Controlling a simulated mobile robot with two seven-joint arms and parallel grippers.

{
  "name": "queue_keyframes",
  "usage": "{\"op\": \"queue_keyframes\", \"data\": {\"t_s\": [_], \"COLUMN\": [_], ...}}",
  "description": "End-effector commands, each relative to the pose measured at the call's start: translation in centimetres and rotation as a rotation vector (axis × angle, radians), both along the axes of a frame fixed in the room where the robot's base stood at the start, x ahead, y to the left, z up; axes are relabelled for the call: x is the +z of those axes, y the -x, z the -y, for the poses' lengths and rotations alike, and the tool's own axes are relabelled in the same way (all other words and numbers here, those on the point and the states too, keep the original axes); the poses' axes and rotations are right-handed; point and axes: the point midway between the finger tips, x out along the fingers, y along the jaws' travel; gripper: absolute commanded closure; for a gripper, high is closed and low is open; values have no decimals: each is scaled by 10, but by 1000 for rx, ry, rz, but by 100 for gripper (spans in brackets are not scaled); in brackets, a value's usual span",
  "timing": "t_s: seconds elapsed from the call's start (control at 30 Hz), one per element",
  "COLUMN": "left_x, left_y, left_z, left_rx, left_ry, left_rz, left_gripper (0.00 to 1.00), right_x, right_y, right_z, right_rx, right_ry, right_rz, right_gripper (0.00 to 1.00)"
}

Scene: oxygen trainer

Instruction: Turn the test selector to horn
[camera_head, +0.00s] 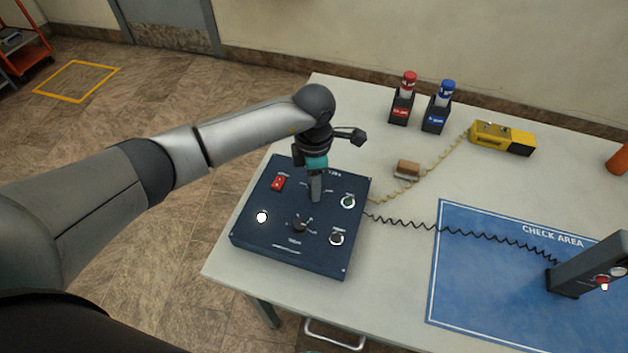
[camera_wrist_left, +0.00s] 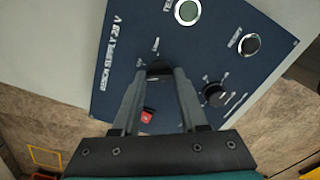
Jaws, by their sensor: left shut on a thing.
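The dark blue control box (camera_head: 318,258) stands at the left of the table, with a red rocker switch (camera_head: 278,183) and several knobs and buttons. My left gripper (camera_head: 315,198) points down at the panel's upper middle. In the left wrist view its two fingers (camera_wrist_left: 160,80) are shut on a black knob (camera_wrist_left: 160,67), which they partly hide. A second black knob (camera_head: 299,224) sits lower on the panel, untouched; it also shows in the left wrist view (camera_wrist_left: 215,93). I cannot read which knob is the test selector or its positions.
Red (camera_head: 402,107) and blue (camera_head: 437,115) bottles, a yellow device (camera_head: 502,138) and a blue mat (camera_head: 480,290) lie farther away. Coiled cords cross the table.

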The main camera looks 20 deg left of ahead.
Motion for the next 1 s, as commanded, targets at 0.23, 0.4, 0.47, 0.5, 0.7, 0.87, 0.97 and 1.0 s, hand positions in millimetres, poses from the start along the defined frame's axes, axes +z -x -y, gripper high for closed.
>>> {"op": "queue_keyframes", "data": {"t_s": [0.23, 0.4, 0.47, 0.5, 0.7, 0.87, 0.97, 1.0], "left_x": [1, 1, 1, 1, 1, 0, 0, 0], "left_y": [0, 0, 0, 0, 0, 0, 0, 0], "left_z": [-1, -1, -1, -1, -1, -1, -1, -1], "left_rx": [226, 360, 400, 424, 515, 555, 567, 570], "left_ry": [-2, -3, -3, -3, -2, -2, -2, -2], "left_rz": [0, -1, -1, -1, 0, 0, 0, 0], "left_gripper": [100, 100, 100, 100, 100, 100, 100, 100], "right_x": [5, 8, 9, 9, 11, 12, 12, 12], "right_y": [0, 0, 0, 0, 0, 0, 0, 0], "right_z": [0, 0, 0, 0, 0, 0, 0, 0], "right_rx": [0, 0, 0, 0, 0, 0, 0, 0], "right_ry": [0, 0, 0, 0, 0, 0, 0, 0], "right_rz": [0, 0, 1, 0, 1, 1, 1, 1], "right_gripper": [50, 50, 50, 50, 50, 50, 50, 50]}}
